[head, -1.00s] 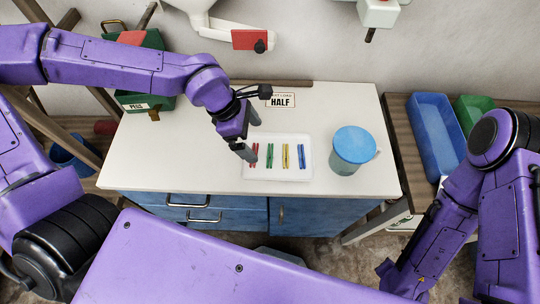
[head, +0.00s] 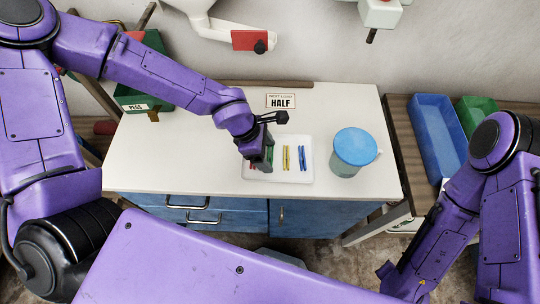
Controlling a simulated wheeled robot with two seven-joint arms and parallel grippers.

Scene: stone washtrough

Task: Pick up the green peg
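A white tray (head: 307,175) lies on the white worktop and holds the pegs. The yellow peg (head: 286,158) and the blue peg (head: 302,158) are in plain view in its right half. My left gripper (head: 264,160) is low over the left half of the tray, at the place of the green peg. It hides most of the green peg and most of the red peg. Whether its fingers are apart or closed on the green peg cannot be seen. My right arm shows at the right edge, but its gripper cannot be made out.
A jug with a blue lid (head: 355,147) stands right of the tray. A sign reading HALF (head: 281,101) is behind it. A green box labelled PEGS (head: 135,104) is at the left. Blue (head: 437,140) and green bins stand at the right.

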